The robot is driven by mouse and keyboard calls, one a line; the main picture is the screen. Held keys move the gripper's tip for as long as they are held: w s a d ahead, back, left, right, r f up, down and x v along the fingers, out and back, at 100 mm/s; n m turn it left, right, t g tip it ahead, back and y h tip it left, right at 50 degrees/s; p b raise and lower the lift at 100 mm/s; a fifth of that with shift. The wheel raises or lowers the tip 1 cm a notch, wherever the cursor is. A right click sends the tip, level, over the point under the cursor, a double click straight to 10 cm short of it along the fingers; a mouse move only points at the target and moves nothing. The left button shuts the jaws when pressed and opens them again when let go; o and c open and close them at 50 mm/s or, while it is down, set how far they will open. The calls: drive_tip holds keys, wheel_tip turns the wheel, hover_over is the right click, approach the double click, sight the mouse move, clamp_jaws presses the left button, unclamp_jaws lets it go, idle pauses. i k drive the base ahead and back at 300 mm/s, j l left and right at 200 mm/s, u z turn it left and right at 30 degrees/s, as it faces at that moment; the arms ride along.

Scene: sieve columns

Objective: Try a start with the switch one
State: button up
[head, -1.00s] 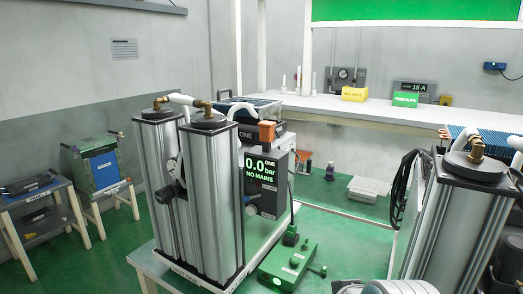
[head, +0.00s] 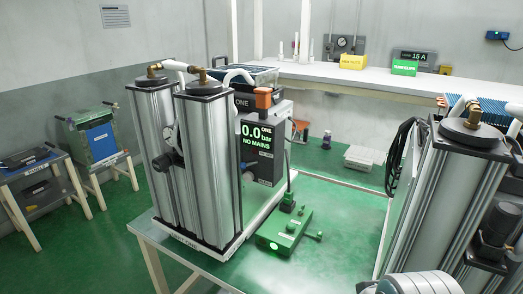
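The unit labelled ONE has two tall grey metal columns (head: 208,165) on a white base, standing on a bench at centre left. Its black display (head: 258,152) reads "0.0 bar", "ONE" and "NO MAINS". An orange block (head: 263,98) is fixed at the top of the unit's right side; I cannot tell whether it is the switch or how it is set. A green device (head: 285,234) with small knobs lies beside the base on the right. Only a grey rounded part of my arm shows at the bottom right. My gripper is not in view.
A second column unit (head: 450,205) stands at the right, with black cables hanging beside it. Two small stands with panels (head: 103,143) are at the left. A white counter (head: 365,83) at the back holds yellow and green boxes.

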sight(243, 166)
drive_tip(key=k+j, duration=0.1)
drive_tip(key=j, duration=0.8)
drive_tip(key=i+j+u, duration=0.1)
drive_tip(key=i+j, duration=0.35)
